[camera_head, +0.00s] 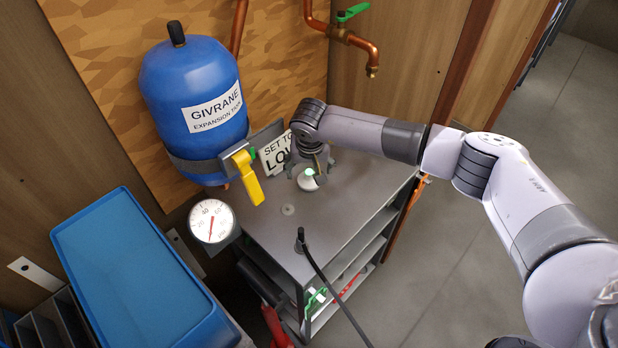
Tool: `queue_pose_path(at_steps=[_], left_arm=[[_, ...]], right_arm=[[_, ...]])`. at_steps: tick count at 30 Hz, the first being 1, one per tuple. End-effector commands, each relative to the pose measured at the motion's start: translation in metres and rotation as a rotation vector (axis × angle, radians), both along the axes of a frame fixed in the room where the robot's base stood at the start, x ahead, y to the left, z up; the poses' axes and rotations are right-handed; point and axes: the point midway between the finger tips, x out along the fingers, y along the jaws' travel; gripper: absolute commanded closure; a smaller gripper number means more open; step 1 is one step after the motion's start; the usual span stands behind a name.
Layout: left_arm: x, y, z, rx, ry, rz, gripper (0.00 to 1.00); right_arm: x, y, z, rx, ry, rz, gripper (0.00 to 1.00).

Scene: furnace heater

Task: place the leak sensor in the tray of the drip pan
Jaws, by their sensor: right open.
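The leak sensor appears to be a small white round puck with a green light (308,181) on the grey top of a shelved cart (350,215). My right gripper (312,176) is open and points down at the puck, close around or just above it; I cannot tell whether the fingers touch it. The arm partly hides the spot. A blue rectangular tray (62,228), which looks like the drip pan, stands at the left, well apart from the cart top. My left gripper is out of view.
A blue expansion tank (192,80) with a yellow lever (248,178) stands behind the cart. A round gauge (211,221) sits between tray and cart. A sign (277,152) stands near my gripper. A black cable (325,277) rises at the cart's front. Copper pipes hang above.

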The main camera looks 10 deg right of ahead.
Motion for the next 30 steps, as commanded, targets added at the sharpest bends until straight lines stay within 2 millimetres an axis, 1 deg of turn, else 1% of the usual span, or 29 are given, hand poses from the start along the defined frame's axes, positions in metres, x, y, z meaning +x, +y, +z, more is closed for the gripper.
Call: queue_pose_path(at_steps=[1,3,6,10,18,30], left_arm=[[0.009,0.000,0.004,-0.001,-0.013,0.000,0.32],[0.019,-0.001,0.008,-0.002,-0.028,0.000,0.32],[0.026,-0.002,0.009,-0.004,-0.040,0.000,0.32],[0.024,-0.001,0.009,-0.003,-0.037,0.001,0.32],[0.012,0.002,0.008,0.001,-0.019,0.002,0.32],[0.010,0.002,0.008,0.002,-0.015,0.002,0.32]], right_arm=[[0.002,0.001,-0.006,0.000,0.004,-0.002,0.26],[0.006,0.000,-0.014,-0.001,0.003,-0.002,0.26],[0.010,-0.001,-0.027,0.000,0.003,-0.002,0.26],[0.014,-0.001,-0.037,0.000,0.001,-0.001,0.26],[0.014,-0.002,-0.038,0.000,0.000,0.000,0.26],[0.014,-0.002,-0.038,0.000,0.000,0.000,0.53]])
